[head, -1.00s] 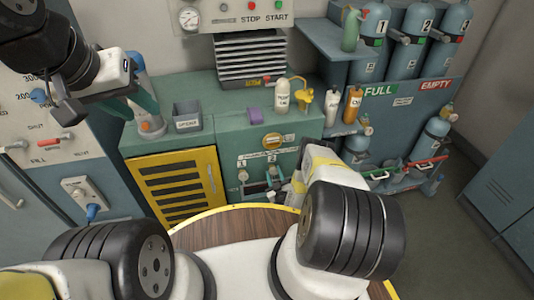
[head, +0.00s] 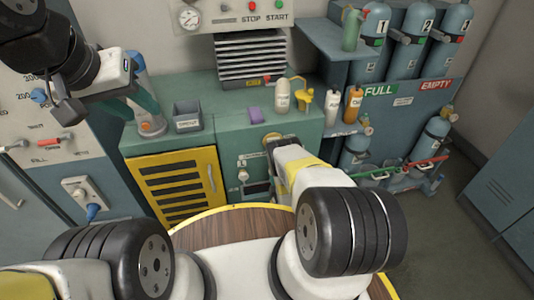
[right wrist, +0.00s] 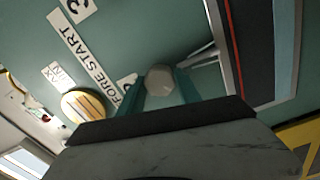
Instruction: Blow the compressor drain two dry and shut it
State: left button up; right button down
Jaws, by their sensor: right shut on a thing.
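The compressor cabinet front (head: 225,150) carries the drain valves under a label strip. One valve (head: 243,175) shows at the left, by a tag marked 1. My right gripper (head: 281,143) is at the cabinet front and hides the place beside it. In the right wrist view its teal fingers (right wrist: 162,88) are shut on a pale faceted knob (right wrist: 160,79). The strip (right wrist: 92,58) reads "FORE START". My left gripper (head: 138,98) is at the upper left, and its opening is unclear.
A yellow louvred door (head: 175,185) is at the left. Cylinders (head: 372,30) stand at the right. A round wooden table (head: 225,222) is in front.

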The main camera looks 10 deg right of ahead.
jog(key=n, duration=0.5)
jog(key=shift+s+d+f, duration=0.1)
jog(key=shift+s, duration=0.05)
jog(key=shift+n, duration=0.3)
dwell(0.3)
jog(key=c, duration=0.8)
grip_release()
jog(key=shift+c, duration=0.2)
jog(key=s, duration=0.7)
jog(key=shift+s, duration=0.35)
jog(key=shift+d, duration=0.1)
